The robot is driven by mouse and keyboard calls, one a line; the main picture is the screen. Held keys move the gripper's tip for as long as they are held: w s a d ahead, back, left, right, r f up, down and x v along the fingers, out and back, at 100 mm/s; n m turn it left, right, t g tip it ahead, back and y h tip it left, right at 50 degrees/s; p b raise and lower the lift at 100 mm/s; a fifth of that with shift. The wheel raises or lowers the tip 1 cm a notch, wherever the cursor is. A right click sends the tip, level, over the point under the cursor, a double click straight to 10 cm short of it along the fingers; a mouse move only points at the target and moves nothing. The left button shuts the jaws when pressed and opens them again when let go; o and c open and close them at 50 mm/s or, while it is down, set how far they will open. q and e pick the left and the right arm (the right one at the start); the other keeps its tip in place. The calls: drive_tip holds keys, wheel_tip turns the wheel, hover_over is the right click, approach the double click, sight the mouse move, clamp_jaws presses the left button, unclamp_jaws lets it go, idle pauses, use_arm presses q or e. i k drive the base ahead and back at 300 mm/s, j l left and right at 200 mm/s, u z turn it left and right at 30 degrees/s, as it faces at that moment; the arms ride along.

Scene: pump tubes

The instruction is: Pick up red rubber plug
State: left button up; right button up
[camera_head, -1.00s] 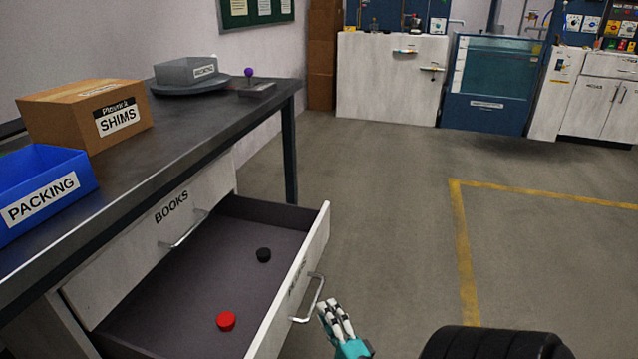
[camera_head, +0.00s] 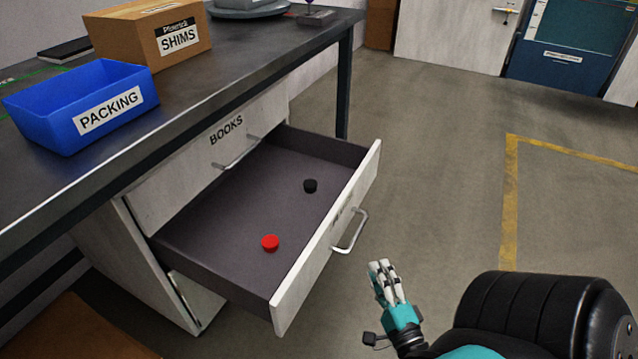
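The red rubber plug (camera_head: 270,243) lies on the floor of an open drawer (camera_head: 225,225), towards its near end. A similar black plug (camera_head: 310,186) lies farther back in the same drawer. My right gripper (camera_head: 380,268) is outside the drawer, to the right of its front panel and close to the handle. It is apart from the red plug and holds nothing that I can see. Its fingers look close together, but I cannot tell whether they are open or shut. My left gripper is not in view.
The drawer's front panel with its metal handle (camera_head: 350,232) stands between my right gripper and the plugs. The workbench (camera_head: 200,115) overhangs the cabinet and carries a blue PACKING bin (camera_head: 75,105) and a SHIMS carton (camera_head: 150,35). The floor to the right is open.

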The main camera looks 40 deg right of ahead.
sight(270, 242)
drive_tip(key=z, duration=1.45)
drive_tip(key=k+j, duration=0.3)
drive_tip(key=k, duration=0.15)
